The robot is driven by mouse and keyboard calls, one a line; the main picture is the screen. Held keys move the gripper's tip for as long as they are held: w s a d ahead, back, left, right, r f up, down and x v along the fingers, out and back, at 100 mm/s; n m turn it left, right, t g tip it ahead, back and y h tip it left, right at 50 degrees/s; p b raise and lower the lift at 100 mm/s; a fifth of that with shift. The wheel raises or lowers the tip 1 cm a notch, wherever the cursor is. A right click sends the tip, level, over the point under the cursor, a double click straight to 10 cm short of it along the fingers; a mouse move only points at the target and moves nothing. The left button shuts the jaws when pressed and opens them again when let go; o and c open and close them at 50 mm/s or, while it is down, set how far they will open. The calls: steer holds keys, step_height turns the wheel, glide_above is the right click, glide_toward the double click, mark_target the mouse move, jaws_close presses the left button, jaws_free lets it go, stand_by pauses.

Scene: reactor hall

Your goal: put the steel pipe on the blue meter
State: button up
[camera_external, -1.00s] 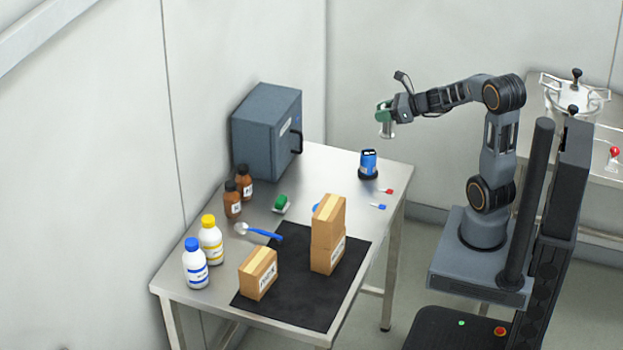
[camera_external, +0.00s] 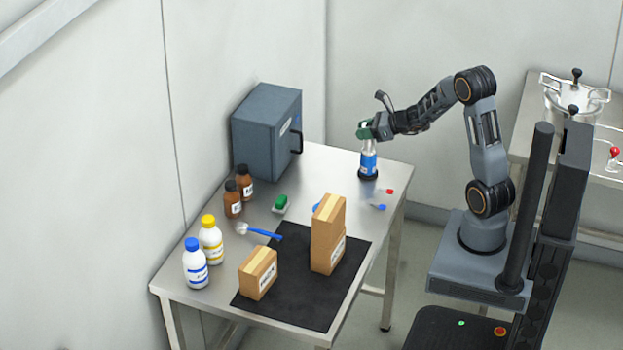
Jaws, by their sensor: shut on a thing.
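The blue meter (camera_external: 369,164) stands upright on a black base near the back right of the steel table. The steel pipe (camera_external: 369,145) is short, silvery and upright, directly above the meter, and its lower end appears to touch the meter's top. My gripper (camera_external: 364,130), with green fingers, is shut on the upper part of the pipe. The fingers hide the pipe's top.
A grey cabinet (camera_external: 268,134) stands at the back left of the table. Red (camera_external: 386,191) and blue (camera_external: 378,207) small items lie in front of the meter.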

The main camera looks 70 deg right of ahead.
steer(key=shift+f, duration=0.15)
steer(key=o, duration=1.1)
